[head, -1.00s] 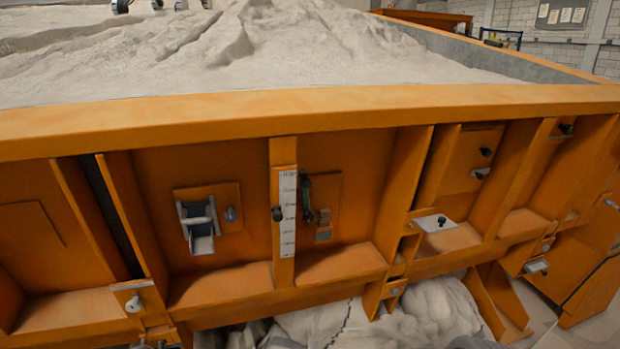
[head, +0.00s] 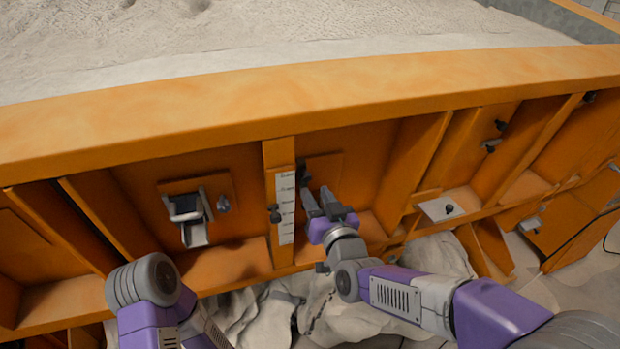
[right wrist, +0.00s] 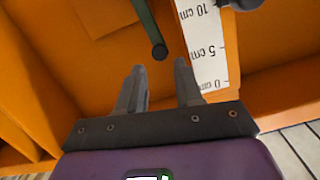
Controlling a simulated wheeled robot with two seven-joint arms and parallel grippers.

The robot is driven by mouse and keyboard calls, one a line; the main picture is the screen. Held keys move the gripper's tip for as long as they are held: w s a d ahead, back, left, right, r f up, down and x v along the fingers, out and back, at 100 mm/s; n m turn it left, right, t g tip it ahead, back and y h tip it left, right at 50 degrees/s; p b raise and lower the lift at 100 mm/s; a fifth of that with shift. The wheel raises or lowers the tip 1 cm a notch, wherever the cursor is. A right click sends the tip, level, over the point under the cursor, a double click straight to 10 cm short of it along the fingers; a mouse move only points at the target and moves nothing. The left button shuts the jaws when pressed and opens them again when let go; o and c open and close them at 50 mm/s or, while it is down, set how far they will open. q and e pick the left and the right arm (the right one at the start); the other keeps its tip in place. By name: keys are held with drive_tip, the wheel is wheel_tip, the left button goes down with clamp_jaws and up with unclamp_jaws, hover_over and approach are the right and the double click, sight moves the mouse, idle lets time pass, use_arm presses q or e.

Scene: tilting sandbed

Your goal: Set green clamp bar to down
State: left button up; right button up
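The clamp bar (head: 303,174) is a thin dark green bar on an orange plate just right of the white scale in the head view. My right gripper (head: 322,198) covers part of it there. In the right wrist view the bar (right wrist: 146,23) comes in from the top edge and ends in a dark round knob. My right gripper (right wrist: 159,70) is open and empty; the knob lies just beyond its fingertips, between them in the picture, apparently untouched. My left arm shows at lower left in the head view, but its fingers are out of sight.
A grey latch (head: 189,217) is further left. Orange ribs (head: 415,165) flank the bay. The sandbed's rim (head: 300,97) runs above.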

sight(307, 180)
drive_tip(key=shift+x, duration=2.65)
clamp_jaws()
